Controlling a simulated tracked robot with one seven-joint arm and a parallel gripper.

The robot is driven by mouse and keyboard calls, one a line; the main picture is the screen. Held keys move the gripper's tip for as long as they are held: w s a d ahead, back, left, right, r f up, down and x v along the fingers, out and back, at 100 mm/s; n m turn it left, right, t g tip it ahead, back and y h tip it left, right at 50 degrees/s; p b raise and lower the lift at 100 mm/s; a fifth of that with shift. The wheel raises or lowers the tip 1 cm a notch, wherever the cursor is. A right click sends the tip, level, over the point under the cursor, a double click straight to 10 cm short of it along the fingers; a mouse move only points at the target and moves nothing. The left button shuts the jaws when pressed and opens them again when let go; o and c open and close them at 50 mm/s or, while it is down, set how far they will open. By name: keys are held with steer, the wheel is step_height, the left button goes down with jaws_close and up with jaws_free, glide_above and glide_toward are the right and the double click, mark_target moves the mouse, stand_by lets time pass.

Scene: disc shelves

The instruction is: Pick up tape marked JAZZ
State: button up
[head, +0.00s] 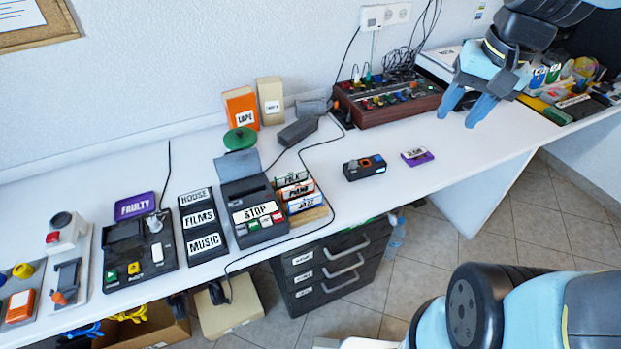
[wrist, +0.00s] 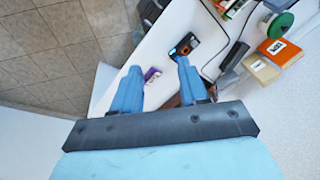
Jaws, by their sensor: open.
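The tape marked JAZZ (head: 305,203) has a white label with blue ends. It is the nearest of three tapes in a small wooden rack on the white desk, in front of the tape marked PIANO (head: 295,190) and one that seems to read FOLK (head: 290,178). My gripper (head: 459,117) is open and empty above the desk's right part, well to the right of the rack. In the wrist view my gripper (wrist: 157,66) has its two blue fingers apart. The rack is only partly in that view at the top edge, and I cannot pick out JAZZ there.
A black player marked STOP (head: 255,212) stands just left of the rack. A black camera-like device (head: 364,167) and a purple tape (head: 416,156) lie between rack and gripper. A brown mixer (head: 390,98) stands behind. A black cable loops near the rack.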

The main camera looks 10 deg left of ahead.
steer(key=w+a+f+m+g+y, duration=0.4)
steer(key=w+a+f+g, duration=0.3)
steer(key=f, duration=0.5)
steer(key=m+g+y, duration=0.2)
steer(key=m+y, duration=0.4)
glide_toward(307, 197)
steer(key=x, duration=0.4)
steer(key=shift+a+f, duration=0.2)
steer(key=shift+f, duration=0.05)
steer(key=shift+x, duration=3.1)
steer(key=shift+s+r, duration=0.15)
steer(key=shift+s, duration=0.05)
jaws_close()
